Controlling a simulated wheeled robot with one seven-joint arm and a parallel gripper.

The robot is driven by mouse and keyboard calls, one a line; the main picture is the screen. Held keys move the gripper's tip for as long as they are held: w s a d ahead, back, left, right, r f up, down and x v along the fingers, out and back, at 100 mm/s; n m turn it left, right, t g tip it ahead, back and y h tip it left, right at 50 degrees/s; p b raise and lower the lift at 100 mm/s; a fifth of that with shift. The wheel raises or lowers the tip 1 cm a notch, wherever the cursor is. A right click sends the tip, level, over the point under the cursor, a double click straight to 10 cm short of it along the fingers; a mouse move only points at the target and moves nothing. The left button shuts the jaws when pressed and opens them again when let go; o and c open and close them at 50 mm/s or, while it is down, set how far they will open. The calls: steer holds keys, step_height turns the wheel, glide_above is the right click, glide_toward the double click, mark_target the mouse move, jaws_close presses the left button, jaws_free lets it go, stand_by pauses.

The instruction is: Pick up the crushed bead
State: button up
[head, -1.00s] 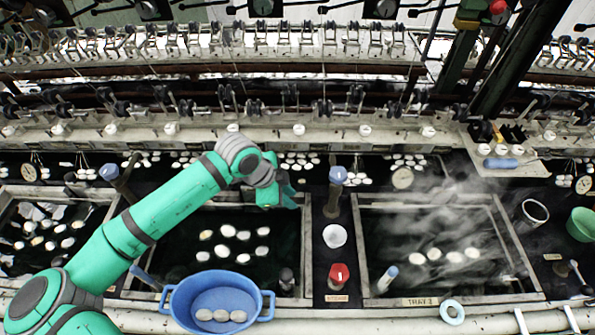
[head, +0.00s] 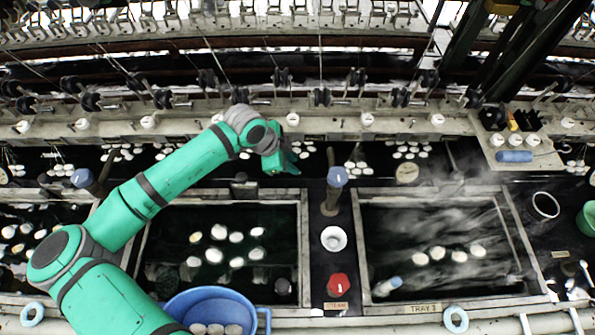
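My gripper (head: 282,163) hangs over the dark strip behind the left-middle basin, in front of the back rail. It is small and seen from behind and above, so I cannot tell whether its fingers are open or shut. No held object is visible. I cannot single out a crushed bead. Small white round pieces sit along the back rail (head: 292,119), and white cocoons (head: 219,231) float in the left-middle basin (head: 303,240). None is clearly crushed at this size.
A blue tub (head: 268,318) with cocoons stands at the front, partly behind my arm. A blue-topped post (head: 337,176), a white bowl (head: 334,239) and a red knob (head: 338,285) stand between the basins. Steam drifts over the right basin (head: 515,240).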

steer(key=x, duration=0.3)
steer(key=a+x, duration=0.1)
steer(key=x, duration=0.1)
steer(key=shift+s+f, duration=0.2)
steer(key=shift+f, duration=0.2)
steer(key=c, duration=0.4)
